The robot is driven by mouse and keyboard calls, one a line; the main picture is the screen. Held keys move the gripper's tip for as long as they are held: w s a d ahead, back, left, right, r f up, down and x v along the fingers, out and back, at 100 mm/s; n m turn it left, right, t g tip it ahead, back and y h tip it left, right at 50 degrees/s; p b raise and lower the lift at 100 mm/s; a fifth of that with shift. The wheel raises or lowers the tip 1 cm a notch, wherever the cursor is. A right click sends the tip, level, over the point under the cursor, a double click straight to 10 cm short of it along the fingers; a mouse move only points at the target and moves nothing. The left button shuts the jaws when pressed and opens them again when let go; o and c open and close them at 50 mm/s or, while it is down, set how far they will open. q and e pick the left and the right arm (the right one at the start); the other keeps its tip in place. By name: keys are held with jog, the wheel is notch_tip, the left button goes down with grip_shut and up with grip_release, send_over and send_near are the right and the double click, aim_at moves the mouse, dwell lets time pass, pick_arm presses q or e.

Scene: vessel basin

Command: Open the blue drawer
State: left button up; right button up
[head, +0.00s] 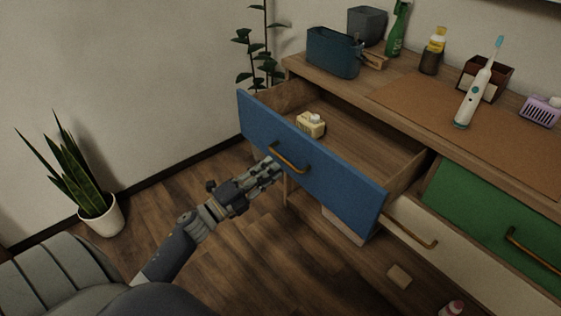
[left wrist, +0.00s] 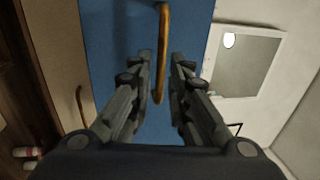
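The blue drawer (head: 310,160) is pulled well out of the wooden cabinet, with its inside showing in the head view. A cream block-like item (head: 311,123) lies in it. The brass bar handle (head: 289,159) is on its blue front. My left gripper (head: 277,169) is at the left part of this front, close to the handle. In the left wrist view the blue front (left wrist: 115,45) fills the middle, and the handle (left wrist: 163,50) runs between the fingers of my left gripper (left wrist: 161,65). The fingers are apart, with gaps beside the handle. My right gripper is not in view.
A cream drawer (head: 410,232) and a green drawer (head: 490,215) sit to the right. The cabinet top holds a blue bin (head: 333,52), an electric toothbrush (head: 478,88) and other items. A potted plant (head: 100,214) stands at left. Small items lie on the floor.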

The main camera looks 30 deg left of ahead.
pick_arm(q)
jog(key=v, duration=0.6)
dwell(0.4)
